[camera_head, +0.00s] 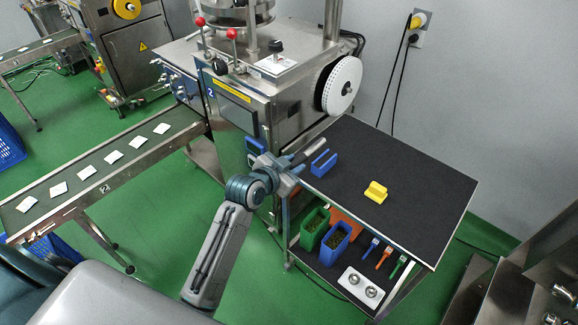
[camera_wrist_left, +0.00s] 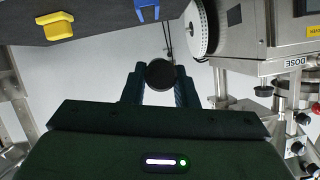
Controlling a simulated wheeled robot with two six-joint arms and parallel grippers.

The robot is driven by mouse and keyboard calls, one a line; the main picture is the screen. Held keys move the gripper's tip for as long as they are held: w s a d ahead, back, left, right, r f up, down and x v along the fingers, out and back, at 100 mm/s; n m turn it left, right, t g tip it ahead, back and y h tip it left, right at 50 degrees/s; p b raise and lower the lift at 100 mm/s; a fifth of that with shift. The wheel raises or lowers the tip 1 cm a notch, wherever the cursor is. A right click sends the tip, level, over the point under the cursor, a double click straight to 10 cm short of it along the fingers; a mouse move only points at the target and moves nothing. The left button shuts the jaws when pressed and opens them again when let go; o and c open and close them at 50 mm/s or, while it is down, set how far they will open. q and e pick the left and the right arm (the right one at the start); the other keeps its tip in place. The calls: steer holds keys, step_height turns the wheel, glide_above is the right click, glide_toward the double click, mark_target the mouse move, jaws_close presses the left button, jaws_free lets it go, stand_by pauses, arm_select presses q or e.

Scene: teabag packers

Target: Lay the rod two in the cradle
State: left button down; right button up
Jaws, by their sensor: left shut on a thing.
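My left gripper (camera_head: 298,163) is shut on a grey metal rod (camera_head: 316,146) beside the left edge of the dark table. In the left wrist view the rod (camera_wrist_left: 160,74) shows end-on as a dark round face between the fingers. A blue cradle-shaped holder (camera_head: 323,162) stands on the table just right of the gripper; it also shows at the top of the left wrist view (camera_wrist_left: 147,9). A yellow holder of like shape (camera_head: 375,193) stands farther right, empty. I cannot tell which is meant as the cradle. My right gripper is not in view.
The dark tabletop (camera_head: 420,185) is clear around the yellow holder. A steel machine marked 2 (camera_head: 237,108) with a white wheel (camera_head: 341,85) stands behind. A lower shelf holds green (camera_head: 313,228) and blue (camera_head: 336,243) bins. A teabag conveyor (camera_head: 100,170) runs left.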

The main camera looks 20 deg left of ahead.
arm_select(q)
steer(key=w+d+f+b, duration=0.2)
steer(key=w+f+b, duration=0.4)
steer(key=f+b, duration=0.1)
steer(key=shift+f+b, duration=0.3)
steer(key=shift+f, duration=0.35)
steer(key=shift+c, duration=2.3)
jaws_free()
steer(key=shift+s, duration=0.15)
steer(key=p+v, duration=0.6)
steer(key=v, duration=0.2)
steer(key=shift+s+r, duration=0.2)
steer(key=shift+s, duration=0.15)
